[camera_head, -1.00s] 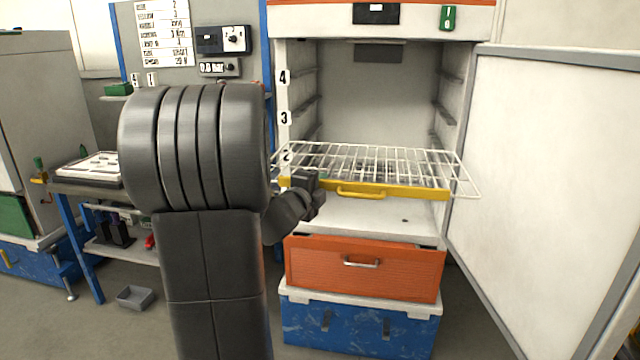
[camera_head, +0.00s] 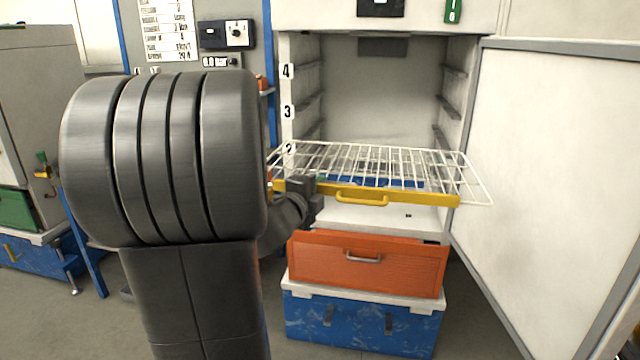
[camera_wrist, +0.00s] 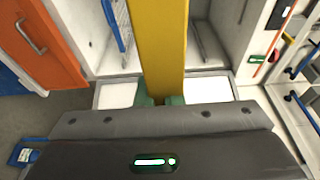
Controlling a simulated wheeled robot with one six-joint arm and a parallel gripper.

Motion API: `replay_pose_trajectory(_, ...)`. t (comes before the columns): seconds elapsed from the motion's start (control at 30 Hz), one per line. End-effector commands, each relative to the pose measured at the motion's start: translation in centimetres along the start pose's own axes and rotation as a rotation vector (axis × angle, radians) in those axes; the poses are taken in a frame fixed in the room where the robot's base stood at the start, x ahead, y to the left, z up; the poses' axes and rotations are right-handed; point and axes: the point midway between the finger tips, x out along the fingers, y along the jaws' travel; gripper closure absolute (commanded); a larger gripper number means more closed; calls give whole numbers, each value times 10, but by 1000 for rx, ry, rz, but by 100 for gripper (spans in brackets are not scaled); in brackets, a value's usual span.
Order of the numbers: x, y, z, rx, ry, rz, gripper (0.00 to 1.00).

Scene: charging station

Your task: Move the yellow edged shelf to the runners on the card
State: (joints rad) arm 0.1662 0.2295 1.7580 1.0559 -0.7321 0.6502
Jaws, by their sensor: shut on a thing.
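The yellow edged shelf (camera_head: 420,196) is a white wire rack with a yellow front bar and handle. It is in front of the open cabinet (camera_head: 380,95), roughly level and near the height of the number 2 mark. My gripper (camera_head: 303,190) is shut on the left part of the yellow bar. In the wrist view the yellow bar (camera_wrist: 163,45) runs between the green fingertips of my gripper (camera_wrist: 160,100). Runners (camera_head: 309,100) show on the cabinet's side walls, beside number labels 4, 3 and 2. The card is not readable in the head view; a printed sheet (camera_head: 166,30) hangs on the board at left.
The cabinet door (camera_head: 560,160) stands wide open at right. An orange drawer (camera_head: 368,268) juts out below the shelf, above a blue chest (camera_head: 360,322). A grey machine (camera_head: 40,110) stands at far left. My arm hides the bench area.

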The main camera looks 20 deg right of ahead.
Motion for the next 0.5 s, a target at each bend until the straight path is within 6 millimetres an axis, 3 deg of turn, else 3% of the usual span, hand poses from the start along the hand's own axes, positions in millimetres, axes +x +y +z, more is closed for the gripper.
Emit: replay_pose_trajectory(0.5,-39,-2,-10,0,-1,-4,100)
